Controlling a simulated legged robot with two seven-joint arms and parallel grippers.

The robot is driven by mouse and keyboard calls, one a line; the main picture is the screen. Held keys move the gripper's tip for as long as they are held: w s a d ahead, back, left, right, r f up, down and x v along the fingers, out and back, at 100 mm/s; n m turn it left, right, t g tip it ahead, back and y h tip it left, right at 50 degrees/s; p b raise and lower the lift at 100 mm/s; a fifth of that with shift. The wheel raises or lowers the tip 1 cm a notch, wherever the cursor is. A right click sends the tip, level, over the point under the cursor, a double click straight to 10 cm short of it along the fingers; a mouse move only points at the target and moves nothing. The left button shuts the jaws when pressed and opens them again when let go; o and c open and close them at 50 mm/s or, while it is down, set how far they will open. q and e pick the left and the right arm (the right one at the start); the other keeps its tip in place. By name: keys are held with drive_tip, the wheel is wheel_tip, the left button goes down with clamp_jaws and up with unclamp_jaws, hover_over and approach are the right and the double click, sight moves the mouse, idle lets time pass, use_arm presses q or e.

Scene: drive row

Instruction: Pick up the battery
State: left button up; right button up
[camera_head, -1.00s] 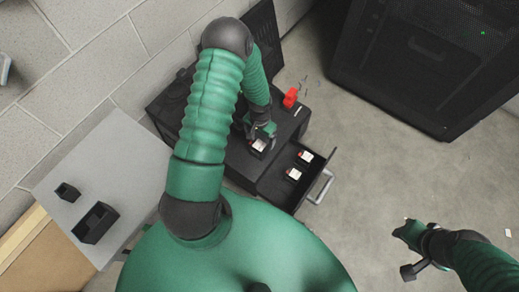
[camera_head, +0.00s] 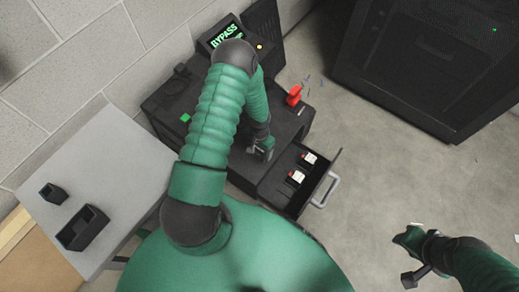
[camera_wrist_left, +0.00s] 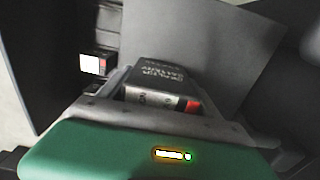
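A battery with a dark, lettered top, a silver label and a red corner (camera_wrist_left: 155,97) sits between the fingers of my left gripper in the left wrist view. My left gripper (camera_head: 262,152) appears shut on it, over the black cabinet's top near the open drawer. In the head view the held battery is hidden. Two more batteries with white labels and red parts, one farther (camera_head: 309,158) and one nearer (camera_head: 297,177), stand in the open drawer (camera_head: 328,165). One shows at the left of the wrist view (camera_wrist_left: 92,65). My right gripper (camera_head: 410,240) is at the lower right, away from the cabinet; its opening is unclear.
The black cabinet (camera_head: 165,105) bears a lit screen reading BYPASS (camera_head: 226,36), a green light (camera_head: 185,118) and a red part (camera_head: 294,95). A grey table (camera_head: 125,190) at left holds two black open boxes. A dark rack (camera_head: 430,70) stands at upper right. Floor between is clear.

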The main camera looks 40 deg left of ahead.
use_arm(q)
drive_tip(key=shift+d, duration=0.15)
drive_tip(key=c, duration=0.7)
clamp_jaws()
drive_tip(key=shift+r, duration=0.2)
